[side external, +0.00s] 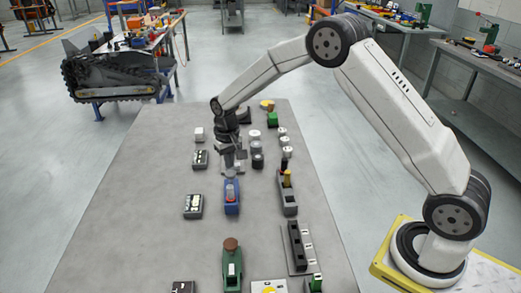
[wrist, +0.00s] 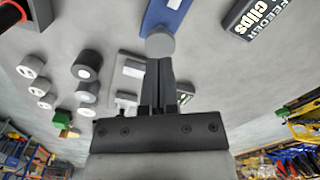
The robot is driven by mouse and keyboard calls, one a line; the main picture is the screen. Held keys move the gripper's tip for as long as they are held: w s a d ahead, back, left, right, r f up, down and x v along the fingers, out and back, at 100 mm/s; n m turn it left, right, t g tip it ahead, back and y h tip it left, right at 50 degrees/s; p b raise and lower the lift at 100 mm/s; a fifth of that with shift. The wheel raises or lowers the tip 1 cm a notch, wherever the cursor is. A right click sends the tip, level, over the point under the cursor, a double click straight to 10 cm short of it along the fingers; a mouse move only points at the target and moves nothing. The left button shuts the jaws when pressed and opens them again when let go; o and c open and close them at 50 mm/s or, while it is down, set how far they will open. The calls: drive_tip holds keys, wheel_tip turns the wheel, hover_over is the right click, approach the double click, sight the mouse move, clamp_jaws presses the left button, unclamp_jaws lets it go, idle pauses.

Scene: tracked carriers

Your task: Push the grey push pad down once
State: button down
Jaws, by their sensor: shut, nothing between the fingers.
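The grey push pad (wrist: 160,45) is a round grey disc at the near end of a blue block (wrist: 168,15) in the wrist view. In the side view the blue block (side external: 232,203) stands mid-table with a red part on top, and the pad (side external: 231,174) shows small at its far end. My gripper (side external: 229,165) is shut and empty, pointing down at that far end. In the wrist view my gripper's fingertips (wrist: 160,62) meet the pad's edge in the picture; I cannot tell whether they touch it.
Black-and-white labelled boxes (side external: 193,206) stand left of the block. A grey holder with a yellow part (side external: 287,192) stands to the right. Several round pieces (side external: 257,160) stand behind it. A green block with a brown knob (side external: 232,265) is in front. Bare table lies between them.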

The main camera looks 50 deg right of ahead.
drive_tip(key=shift+r, duration=1)
drive_tip(key=shift+s, duration=0.1)
drive_tip(key=shift+s+r, duration=0.3)
drive_tip(key=shift+s, duration=0.2)
drive_tip(key=s+r+n+t, duration=0.2)
drive_tip(key=s+n, duration=0.1)
drive_tip(key=s, duration=2)
drive_tip(key=shift+s+a+r+t, duration=0.15)
drive_tip(key=shift+a+r+t, duration=0.15)
drive_tip(key=shift+a+r, duration=0.1)
